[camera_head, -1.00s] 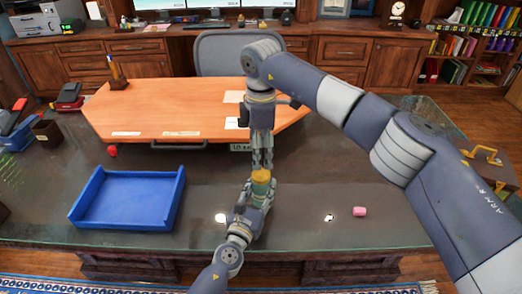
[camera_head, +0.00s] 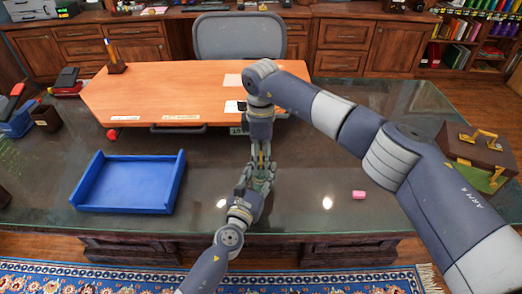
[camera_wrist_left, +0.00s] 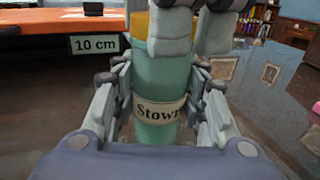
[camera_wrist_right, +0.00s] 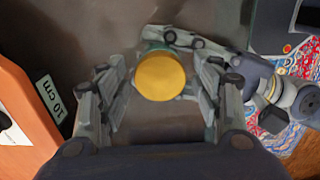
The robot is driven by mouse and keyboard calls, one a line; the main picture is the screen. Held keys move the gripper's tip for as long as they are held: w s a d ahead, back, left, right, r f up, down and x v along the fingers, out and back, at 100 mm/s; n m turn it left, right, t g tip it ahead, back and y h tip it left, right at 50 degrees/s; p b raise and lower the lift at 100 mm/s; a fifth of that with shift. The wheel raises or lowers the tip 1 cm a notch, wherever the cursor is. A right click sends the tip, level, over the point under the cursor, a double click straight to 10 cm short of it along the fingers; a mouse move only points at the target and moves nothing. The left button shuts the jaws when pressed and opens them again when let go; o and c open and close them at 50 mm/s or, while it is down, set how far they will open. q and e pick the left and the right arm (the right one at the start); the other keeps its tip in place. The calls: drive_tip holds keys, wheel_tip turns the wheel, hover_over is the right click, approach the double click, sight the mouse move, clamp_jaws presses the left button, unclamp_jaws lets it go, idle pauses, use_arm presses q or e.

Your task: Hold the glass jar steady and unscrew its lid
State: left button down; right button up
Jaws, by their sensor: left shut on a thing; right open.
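The glass jar (camera_wrist_left: 160,95) is a green cylinder with a pale label, standing upright in the left wrist view. My left gripper (camera_wrist_left: 160,110) is shut around its body, one finger on each side. The jar's round yellow lid (camera_wrist_right: 160,76) shows from above in the right wrist view. My right gripper (camera_wrist_right: 162,70) is open over it, with a finger on each side and gaps between fingers and lid. In the head view, my right gripper (camera_head: 262,163) points down just above my left gripper (camera_head: 258,184), and their fingers mostly hide the jar.
A blue open tray (camera_head: 130,183) lies left on the dark glossy desk. An orange raised board (camera_head: 180,88) stands behind the grippers, with a "10 cm" tag (camera_wrist_left: 95,44) on its edge. A pink block (camera_head: 358,195) lies to the right. Desk between is clear.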

drive_tip(key=c, duration=1.1)
